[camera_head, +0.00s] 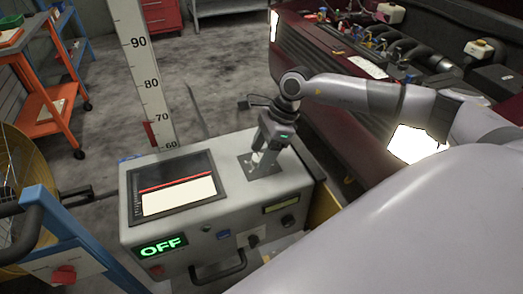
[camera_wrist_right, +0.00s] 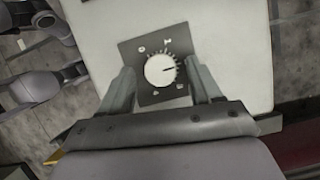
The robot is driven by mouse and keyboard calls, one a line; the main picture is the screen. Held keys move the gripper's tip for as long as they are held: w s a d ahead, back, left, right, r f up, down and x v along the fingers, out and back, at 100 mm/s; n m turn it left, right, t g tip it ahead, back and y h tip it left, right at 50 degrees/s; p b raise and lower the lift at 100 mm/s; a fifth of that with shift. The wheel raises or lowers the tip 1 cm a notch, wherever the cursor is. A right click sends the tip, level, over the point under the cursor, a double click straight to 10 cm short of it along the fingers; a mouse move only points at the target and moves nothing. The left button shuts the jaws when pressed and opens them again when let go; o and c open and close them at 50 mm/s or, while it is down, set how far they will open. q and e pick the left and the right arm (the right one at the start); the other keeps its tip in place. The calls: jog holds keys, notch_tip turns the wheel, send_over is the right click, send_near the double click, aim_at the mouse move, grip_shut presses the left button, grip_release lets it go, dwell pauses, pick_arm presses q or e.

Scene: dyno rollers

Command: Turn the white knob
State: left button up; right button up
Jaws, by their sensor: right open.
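The white knob (camera_wrist_right: 160,70) sits on a dark square dial plate (camera_wrist_right: 143,47) in the right wrist view, with markings around it and a dark pointer line toward the right. In the head view the plate (camera_head: 246,168) is on top of the white console (camera_head: 222,208), with the knob mostly hidden behind my gripper. My right gripper (camera_head: 262,168) points down over the knob. In the right wrist view its open fingers (camera_wrist_right: 161,82) stand on either side of the knob, apart from it. My left gripper is not in view.
The console has a screen (camera_head: 178,190) and a green OFF display (camera_head: 163,247). A tall ruler post (camera_head: 146,75) stands behind it. A dark red car with an open engine bay (camera_head: 385,45) is at the right. An orange cart (camera_head: 45,100) stands at the back left.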

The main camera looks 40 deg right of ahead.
jog(key=shift+a+f, duration=0.1)
jog(key=shift+f, duration=0.2)
jog(key=c, duration=1)
jog(key=shift+c, duration=0.2)
jog(key=shift+m, duration=0.4)
jog(key=m+t, duration=0.1)
jog(key=m, duration=0.1)
jog(key=shift+m+h, duration=0.3)
jog(key=shift+m+t+h, duration=0.4)
jog(key=shift+m, duration=0.8)
